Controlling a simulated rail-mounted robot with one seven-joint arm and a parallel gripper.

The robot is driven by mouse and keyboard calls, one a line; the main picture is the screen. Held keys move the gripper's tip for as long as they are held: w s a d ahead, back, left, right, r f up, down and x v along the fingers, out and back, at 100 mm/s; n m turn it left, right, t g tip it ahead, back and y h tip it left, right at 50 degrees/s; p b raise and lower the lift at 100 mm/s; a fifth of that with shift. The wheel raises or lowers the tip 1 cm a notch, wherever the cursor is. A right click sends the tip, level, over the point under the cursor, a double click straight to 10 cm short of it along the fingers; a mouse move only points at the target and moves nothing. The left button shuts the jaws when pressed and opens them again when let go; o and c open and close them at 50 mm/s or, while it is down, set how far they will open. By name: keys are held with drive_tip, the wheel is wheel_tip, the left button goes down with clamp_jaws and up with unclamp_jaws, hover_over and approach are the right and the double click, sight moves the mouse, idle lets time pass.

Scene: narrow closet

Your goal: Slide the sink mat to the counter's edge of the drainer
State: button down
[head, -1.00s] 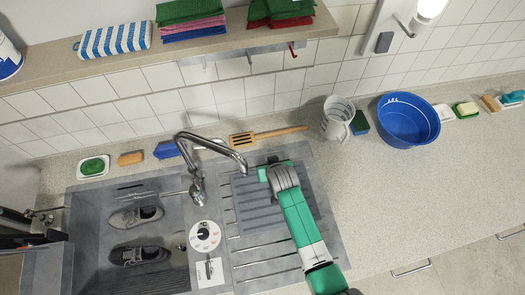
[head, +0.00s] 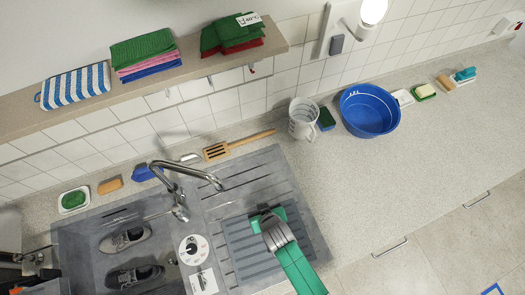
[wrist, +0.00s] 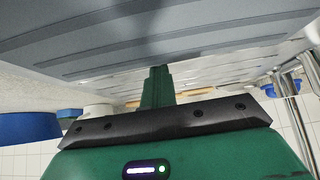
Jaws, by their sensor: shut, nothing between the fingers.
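The sink mat (head: 240,245) is a dark grey ribbed sheet lying flat on the metal drainer (head: 240,190). It lies over the front part of the drainer, near the counter's front edge; bare ribbed drainer shows behind it. My green gripper (head: 268,213) is shut and empty, low at the mat's back edge. Whether it touches the mat is hard to tell. My arm hides part of the mat's front. In the wrist view the ribbed mat (wrist: 150,30) fills the top of the upside-down picture, with my fingers (wrist: 158,85) below it.
The tap (head: 180,185) and the sink basin with two shoes (head: 125,240) are left of the drainer. The counter right of the drainer is clear (head: 400,190).

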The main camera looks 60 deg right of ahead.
sight(256, 197)
drive_tip(key=shift+w+d+f+b, duration=0.25)
drive_tip(key=shift+w+d+b, duration=0.5)
drive_tip(key=shift+w+d, duration=0.4)
drive_tip(key=shift+w+r, duration=0.25)
drive_tip(key=shift+r, duration=0.45)
drive_tip(key=v, duration=0.9)
drive_tip(key=shift+p, duration=0.4)
